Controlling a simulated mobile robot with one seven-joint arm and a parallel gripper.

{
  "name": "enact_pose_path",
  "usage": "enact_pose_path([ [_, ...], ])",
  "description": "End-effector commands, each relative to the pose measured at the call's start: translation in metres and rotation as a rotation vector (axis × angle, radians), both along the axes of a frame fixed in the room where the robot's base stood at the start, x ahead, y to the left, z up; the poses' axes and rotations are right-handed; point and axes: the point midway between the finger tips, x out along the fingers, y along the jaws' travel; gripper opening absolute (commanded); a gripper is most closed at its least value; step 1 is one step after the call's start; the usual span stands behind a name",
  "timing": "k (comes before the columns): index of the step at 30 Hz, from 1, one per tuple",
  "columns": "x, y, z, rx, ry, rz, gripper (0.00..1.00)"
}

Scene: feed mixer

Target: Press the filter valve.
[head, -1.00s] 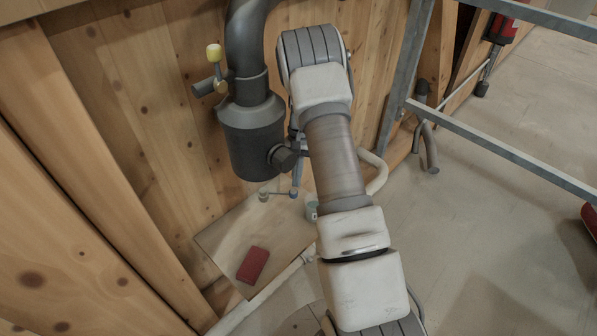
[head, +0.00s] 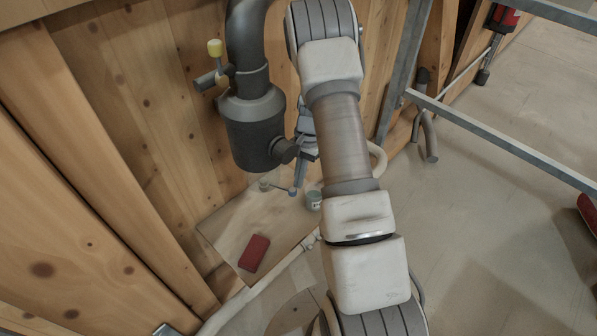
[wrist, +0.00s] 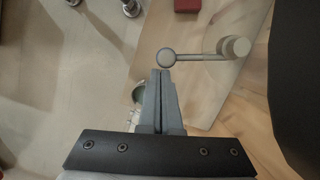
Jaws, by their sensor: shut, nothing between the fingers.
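A small valve lever (head: 279,188) sits below the dark filter canister (head: 253,128) in the head view. It has a pale knob (wrist: 236,47) at one end and a blue-grey ball (wrist: 166,58) at the other. My gripper (wrist: 161,72) is shut and empty. In the wrist view its fingertips are right by the ball, with little or no gap showing; I cannot tell whether they touch. In the head view my gripper (head: 298,181) points down at the ball, beside the canister's side outlet, partly hidden by my arm.
A yellow-knobbed fitting (head: 215,48) is on the canister's upper left. A board (head: 222,238) with a red block (head: 254,253) lies below. A small jar (head: 314,199) stands near my gripper. Wooden walls close in on the left; a metal rail (head: 500,140) is right.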

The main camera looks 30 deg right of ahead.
Motion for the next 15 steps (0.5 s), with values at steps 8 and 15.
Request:
enact_pose_path([
  [8, 0.0002, -0.0002, -0.0005, 0.000, 0.000, 0.001, 0.00],
  [15, 0.0063, -0.0005, -0.0007, 0.000, 0.000, 0.002, 0.00],
])
